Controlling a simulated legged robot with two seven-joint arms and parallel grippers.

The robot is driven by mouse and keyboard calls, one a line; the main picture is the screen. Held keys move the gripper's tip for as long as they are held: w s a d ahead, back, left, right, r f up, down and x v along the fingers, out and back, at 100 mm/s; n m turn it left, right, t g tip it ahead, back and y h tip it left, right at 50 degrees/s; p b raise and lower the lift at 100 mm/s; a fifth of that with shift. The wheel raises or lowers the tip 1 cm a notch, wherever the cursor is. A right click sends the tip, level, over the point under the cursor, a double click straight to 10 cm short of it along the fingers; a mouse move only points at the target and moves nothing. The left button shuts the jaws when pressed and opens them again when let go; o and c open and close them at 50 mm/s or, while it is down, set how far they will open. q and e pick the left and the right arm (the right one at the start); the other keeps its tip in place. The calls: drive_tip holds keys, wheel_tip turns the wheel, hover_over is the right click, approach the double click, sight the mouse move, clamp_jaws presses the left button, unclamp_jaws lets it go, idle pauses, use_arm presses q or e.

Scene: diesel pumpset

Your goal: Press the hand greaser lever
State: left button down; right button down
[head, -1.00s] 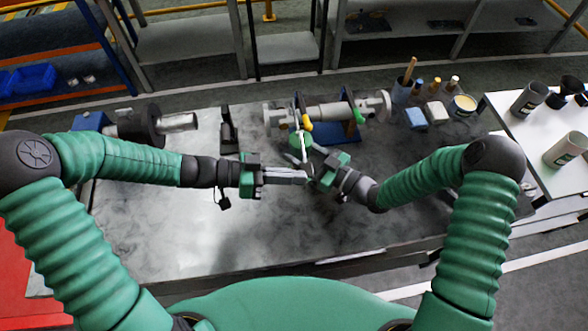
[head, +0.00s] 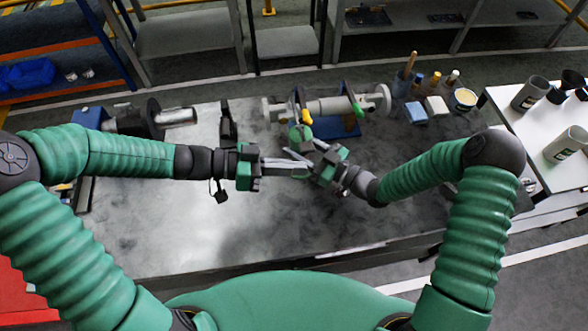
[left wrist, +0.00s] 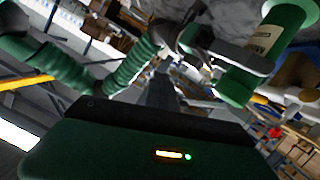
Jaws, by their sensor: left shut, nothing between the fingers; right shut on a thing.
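The hand greaser (head: 301,132) is a small green body below the grey pipe assembly in the head view. In the left wrist view it appears to be the green labelled cylinder (left wrist: 272,38) at upper right. My right gripper (head: 308,157) is shut on the greaser, its fingers partly hidden. My left gripper (head: 308,168) is shut and empty, pointing right, with its tips just below and beside the right gripper. A thin light-grey bar, perhaps the lever, lies between the two grippers. Whether my left fingertips touch it I cannot tell.
The grey pipe assembly (head: 330,107) with yellow and green handles rests on a blue stand (head: 345,127) behind the grippers. A dark motor-like part (head: 153,118) stands at left. Cups and small boxes (head: 437,106) are at back right. The front of the metal table (head: 190,225) is clear.

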use_arm(q)
drive_tip(key=s+v, duration=0.1)
drive_tip(key=v, duration=0.8)
drive_tip(key=shift+s+a, duration=0.3)
use_arm(e)
drive_tip(key=c, duration=0.6)
unclamp_jaws()
